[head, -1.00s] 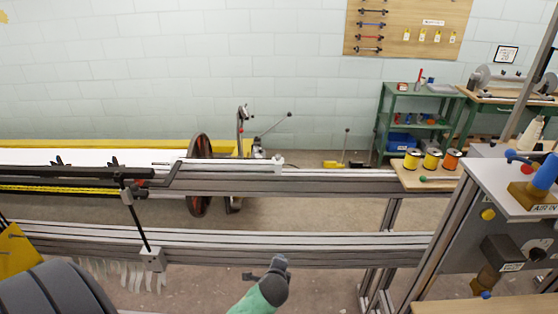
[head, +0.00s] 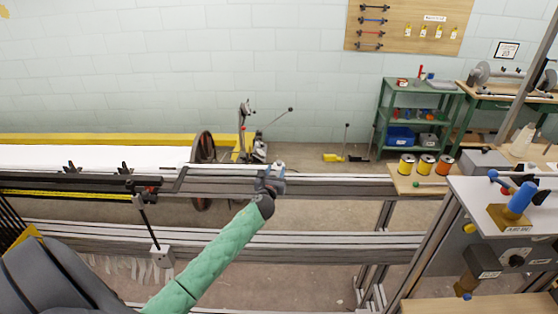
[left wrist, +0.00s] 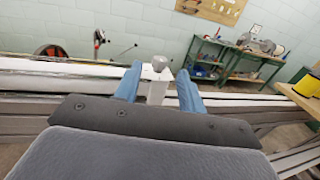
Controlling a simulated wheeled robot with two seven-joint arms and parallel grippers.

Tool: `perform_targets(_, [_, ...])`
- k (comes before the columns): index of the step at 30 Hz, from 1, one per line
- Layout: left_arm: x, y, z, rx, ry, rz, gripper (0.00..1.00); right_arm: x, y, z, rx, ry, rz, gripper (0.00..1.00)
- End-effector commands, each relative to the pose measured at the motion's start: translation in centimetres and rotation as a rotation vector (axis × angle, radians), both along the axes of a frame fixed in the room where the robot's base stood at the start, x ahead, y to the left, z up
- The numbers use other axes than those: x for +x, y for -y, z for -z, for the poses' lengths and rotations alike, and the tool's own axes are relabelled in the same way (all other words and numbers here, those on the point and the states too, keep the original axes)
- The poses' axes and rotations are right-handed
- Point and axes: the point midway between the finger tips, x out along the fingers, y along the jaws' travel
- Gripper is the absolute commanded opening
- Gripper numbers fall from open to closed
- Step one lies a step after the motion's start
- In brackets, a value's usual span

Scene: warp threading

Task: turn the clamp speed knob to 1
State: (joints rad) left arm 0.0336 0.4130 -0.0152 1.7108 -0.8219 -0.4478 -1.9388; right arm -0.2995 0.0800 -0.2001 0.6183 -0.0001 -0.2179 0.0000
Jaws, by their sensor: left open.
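A black round knob (head: 516,260) with pale marks around it sits on the grey machine panel (head: 462,256) at the right of the head view; its setting is too small to read. My left gripper (head: 271,176) is far to its left, over the back rail. In the left wrist view my left gripper (left wrist: 159,72) is open. Its two blue fingers stand on either side of a white block (left wrist: 156,88) with a grey round knob (left wrist: 159,62) on top. I cannot tell whether the fingers touch the block. My right gripper is not in view.
Long metal rails (head: 330,187) cross the scene. A black post (head: 146,220) rises from the front rail, left of my arm. Yellow and orange spools (head: 426,165) stand on a wooden shelf. A blue handle (head: 520,198) stands above the panel. A green shelf unit (head: 415,112) is behind.

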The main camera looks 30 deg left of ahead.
Motion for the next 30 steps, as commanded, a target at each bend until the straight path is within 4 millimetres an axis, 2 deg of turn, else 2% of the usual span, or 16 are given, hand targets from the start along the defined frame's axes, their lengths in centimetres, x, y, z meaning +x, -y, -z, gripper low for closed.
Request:
perform_targets(6, [3.0,-1.1,-0.4,-0.004,0.001,-0.002,0.4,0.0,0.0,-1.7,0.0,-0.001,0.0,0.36])
perform_targets(12, [5.0,-1.9,-0.3,-0.004,0.001,-0.003,0.4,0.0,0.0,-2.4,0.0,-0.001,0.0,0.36])
perform_targets(25, [5.8,-2.1,0.0,-0.004,0.0,-0.001,0.4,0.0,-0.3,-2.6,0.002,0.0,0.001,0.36])
perform_targets(26, [5.8,-2.1,0.0,-0.004,0.0,-0.001,0.38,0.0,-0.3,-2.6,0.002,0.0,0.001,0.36])
perform_targets(30, [5.8,-2.1,0.0,-0.004,0.0,-0.001,0.11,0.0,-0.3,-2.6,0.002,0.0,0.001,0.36])
